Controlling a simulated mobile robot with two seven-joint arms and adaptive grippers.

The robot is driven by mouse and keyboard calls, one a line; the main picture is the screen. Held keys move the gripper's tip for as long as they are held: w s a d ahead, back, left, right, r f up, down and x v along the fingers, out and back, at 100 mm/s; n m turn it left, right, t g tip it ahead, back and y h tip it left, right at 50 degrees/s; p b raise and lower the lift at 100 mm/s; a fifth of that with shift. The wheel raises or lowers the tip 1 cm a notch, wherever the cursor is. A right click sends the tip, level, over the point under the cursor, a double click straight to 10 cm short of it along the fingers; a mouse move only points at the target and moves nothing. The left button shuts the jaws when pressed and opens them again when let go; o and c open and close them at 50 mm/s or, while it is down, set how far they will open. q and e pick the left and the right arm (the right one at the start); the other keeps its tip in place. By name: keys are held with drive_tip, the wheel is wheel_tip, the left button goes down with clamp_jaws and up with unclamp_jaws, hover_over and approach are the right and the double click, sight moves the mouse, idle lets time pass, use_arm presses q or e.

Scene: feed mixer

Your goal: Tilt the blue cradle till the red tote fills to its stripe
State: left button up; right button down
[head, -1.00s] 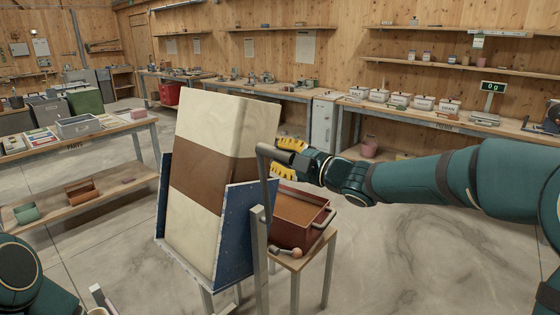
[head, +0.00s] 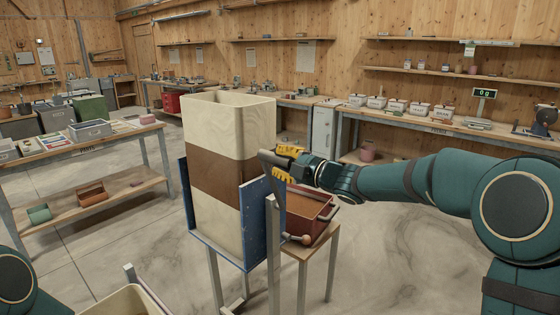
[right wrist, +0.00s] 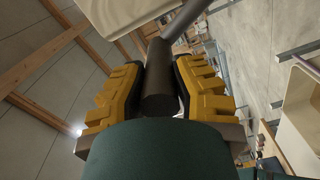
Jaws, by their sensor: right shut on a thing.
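The blue cradle (head: 256,222) stands on a metal frame and holds a tall cream bin (head: 224,133) with a brown band. The bin is about upright, its open top facing up; its contents are not visible. The red tote (head: 303,226) sits on a small wooden stand just right of the cradle, partly hidden by the lever and my gripper, with brown material inside. I cannot make out its stripe. My right gripper (head: 281,166) is shut on the dark handle (right wrist: 158,92) of the cradle's lever, above the tote. My left gripper is out of view.
A cream container (head: 128,302) with brown contents is cut off at the bottom edge. A parts table (head: 85,150) stands at left, and a long bench with lidded tubs and a scale (head: 480,124) runs along the back wall. The floor at right is open.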

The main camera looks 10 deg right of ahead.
drive_tip(key=shift+s+a+f, duration=0.1)
drive_tip(key=shift+a+f, duration=0.15)
drive_tip(key=shift+a, duration=0.05)
drive_tip(key=shift+f, duration=0.1)
drive_tip(key=c, duration=0.7)
unclamp_jaws()
drive_tip(key=shift+a, duration=0.1)
drive_tip(key=shift+s+d+r, duration=0.15)
drive_tip(key=shift+d+r, duration=0.05)
drive_tip(key=shift+d, duration=0.05)
drive_tip(key=v, duration=1.1)
drive_tip(key=shift+s+d, duration=0.15)
drive_tip(key=shift+s, duration=0.15)
